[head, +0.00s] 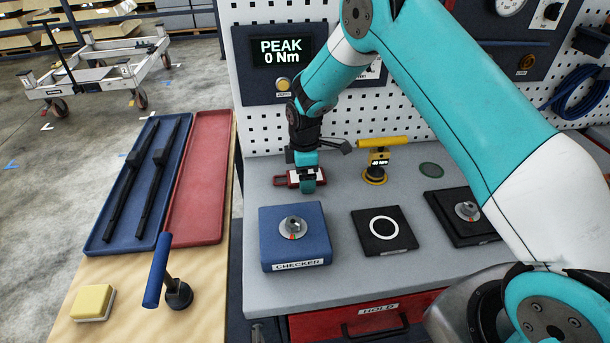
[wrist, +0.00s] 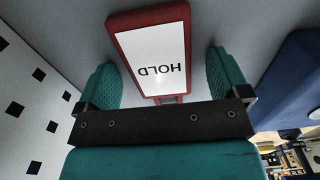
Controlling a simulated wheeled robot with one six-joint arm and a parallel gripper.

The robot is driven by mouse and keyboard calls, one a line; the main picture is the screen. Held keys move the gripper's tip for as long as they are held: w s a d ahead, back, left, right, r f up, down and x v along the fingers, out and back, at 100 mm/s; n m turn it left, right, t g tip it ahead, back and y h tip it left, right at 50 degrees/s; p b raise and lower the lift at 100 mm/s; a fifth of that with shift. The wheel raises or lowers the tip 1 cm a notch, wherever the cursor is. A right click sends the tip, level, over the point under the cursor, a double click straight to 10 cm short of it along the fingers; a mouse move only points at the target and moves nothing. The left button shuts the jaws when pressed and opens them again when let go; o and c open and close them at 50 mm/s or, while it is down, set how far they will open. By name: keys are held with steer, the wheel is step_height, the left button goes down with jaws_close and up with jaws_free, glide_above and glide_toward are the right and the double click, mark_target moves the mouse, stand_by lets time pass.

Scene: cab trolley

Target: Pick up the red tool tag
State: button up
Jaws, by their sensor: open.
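The red tool tag (wrist: 152,50) has a red border and a white face reading "HOLD", upside down in the wrist view. It lies on the grey bench top behind the blue checker box, and part of its red edge shows in the head view (head: 281,181). My gripper (wrist: 172,75) is open, with one teal finger on each side of the tag. In the head view my gripper (head: 308,184) is low over the tag and covers part of it. Gaps show between the fingers and the tag in the wrist view.
The blue checker box (head: 295,250) stands in front of my gripper. A yellow-handled tool (head: 383,143) stands upright to the right. A black pad with a white ring (head: 384,231) lies at front right. The white pegboard (head: 255,120) rises close behind.

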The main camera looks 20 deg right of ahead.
steer(key=c, duration=1)
steer(key=shift+r, duration=0.1)
step_height(320, 180, up, 20)
steer(key=b, duration=0.3)
